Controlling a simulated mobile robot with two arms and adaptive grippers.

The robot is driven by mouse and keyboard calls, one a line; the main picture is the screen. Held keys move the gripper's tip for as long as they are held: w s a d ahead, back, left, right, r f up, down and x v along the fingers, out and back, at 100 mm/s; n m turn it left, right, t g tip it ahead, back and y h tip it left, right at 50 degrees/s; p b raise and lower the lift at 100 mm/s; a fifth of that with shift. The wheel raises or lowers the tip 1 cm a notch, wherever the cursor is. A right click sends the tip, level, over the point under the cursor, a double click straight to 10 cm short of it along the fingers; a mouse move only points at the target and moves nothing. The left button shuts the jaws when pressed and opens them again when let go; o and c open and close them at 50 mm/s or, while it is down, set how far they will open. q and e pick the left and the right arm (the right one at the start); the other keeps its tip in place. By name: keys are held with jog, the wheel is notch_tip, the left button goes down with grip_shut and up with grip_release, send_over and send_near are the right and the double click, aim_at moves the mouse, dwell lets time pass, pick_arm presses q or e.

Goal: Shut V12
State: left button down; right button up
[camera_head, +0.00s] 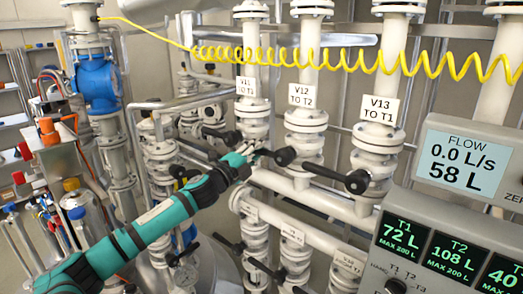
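The V12 label (302,95) reads "V12 TO T2" and hangs on the middle white vertical pipe. Below it is the V12 valve body (305,122). Its black hub (285,156) sits at the front, and its lever appears to point left, toward my gripper. My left gripper (257,153) is at the left of this hub, at the lever's end. The fingers are small and partly merge with the lever, so whether they close on it is unclear. My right gripper is not in view.
A lower row of valves lies beneath. A yellow coiled hose (340,62) crosses above. The flow display (463,160) reads 0.0 L/s, 58 L.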

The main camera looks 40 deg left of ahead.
pick_arm(q)
jog(key=shift+d+f, duration=0.15)
jog(key=shift+f, duration=0.1)
jog(key=c, duration=1.9)
grip_release()
jog(key=o, duration=0.5)
jog(key=shift+s+r, duration=0.4)
jog(key=shift+s, duration=0.25)
jog(key=shift+c, duration=0.2)
jog(key=o, duration=0.3)
jog(key=shift+s+r, duration=0.1)
jog(key=shift+r, duration=0.05)
jog(key=shift+w, duration=0.3)
jog(key=v, duration=1.2)
jog(key=shift+s, duration=0.1)
jog(key=shift+c, duration=0.4)
